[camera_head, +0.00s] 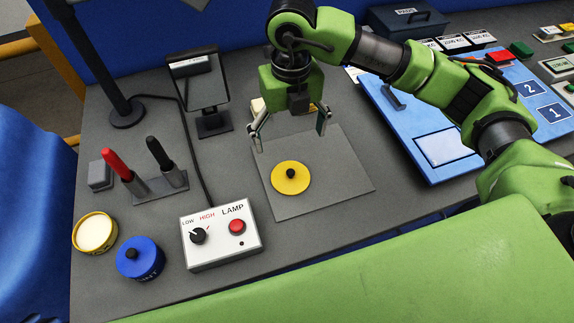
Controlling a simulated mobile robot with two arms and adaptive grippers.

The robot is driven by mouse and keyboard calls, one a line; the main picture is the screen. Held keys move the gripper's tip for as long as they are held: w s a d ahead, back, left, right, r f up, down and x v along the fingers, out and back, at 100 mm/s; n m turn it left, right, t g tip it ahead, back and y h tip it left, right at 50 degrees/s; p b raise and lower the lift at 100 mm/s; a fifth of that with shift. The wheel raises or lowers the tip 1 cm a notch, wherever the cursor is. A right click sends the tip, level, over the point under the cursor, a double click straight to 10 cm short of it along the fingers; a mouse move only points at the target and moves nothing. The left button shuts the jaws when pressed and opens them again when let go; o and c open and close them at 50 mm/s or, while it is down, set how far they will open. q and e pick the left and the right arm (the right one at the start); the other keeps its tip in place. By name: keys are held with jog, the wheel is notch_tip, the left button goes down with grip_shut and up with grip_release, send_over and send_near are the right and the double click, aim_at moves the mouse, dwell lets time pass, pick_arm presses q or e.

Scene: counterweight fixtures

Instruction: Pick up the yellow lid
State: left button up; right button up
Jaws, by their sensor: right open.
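The yellow lid (282,181) is a flat disc with a black knob at its centre. It lies flat on a grey square mat (334,184) on the table. My right gripper (289,137) is open and empty, its fingers pointing down. In the picture it is just above the lid, behind it and apart from it; its exact height is hard to tell. A yellow-rimmed pot (95,233) with a pale inside stands open at the front left. My left gripper is not in view.
A blue lidded pot (140,259) and a white lamp control box (222,237) stand in front left of the mat. A pen holder (160,188) with red and black markers is at left. A blue panel (452,120) lies to the right. The mat around the lid is clear.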

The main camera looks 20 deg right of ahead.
jog(key=p, duration=0.1)
send_over(291, 173)
jog(key=f, duration=0.4)
jog(key=shift+w+d+f, duration=0.15)
jog(key=shift+w+f, duration=0.15)
jog(key=shift+w+f+p, duration=0.2)
jog(key=shift+f+p, duration=0.1)
jog(key=shift+f, duration=0.95)
jog(key=shift+s+f+p, duration=0.3)
jog(key=shift+f+p, duration=0.5)
jog(key=shift+p, duration=0.2)
notch_tip(291, 173, down, 3)
jog(key=shift+s+r+p, duration=0.1)
jog(key=shift+r+p, duration=0.1)
jog(key=shift+p, duration=0.2)
jog(key=shift+f, duration=0.45)
jog(key=shift+c, duration=0.4)
jog(key=c, duration=1.2)
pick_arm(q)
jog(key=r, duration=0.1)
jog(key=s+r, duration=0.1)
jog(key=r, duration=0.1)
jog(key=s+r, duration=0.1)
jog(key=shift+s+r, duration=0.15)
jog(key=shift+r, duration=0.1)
pick_arm(e)
jog(key=shift+s+f, duration=0.1)
jog(key=shift+s, duration=0.05)
grip_shut()
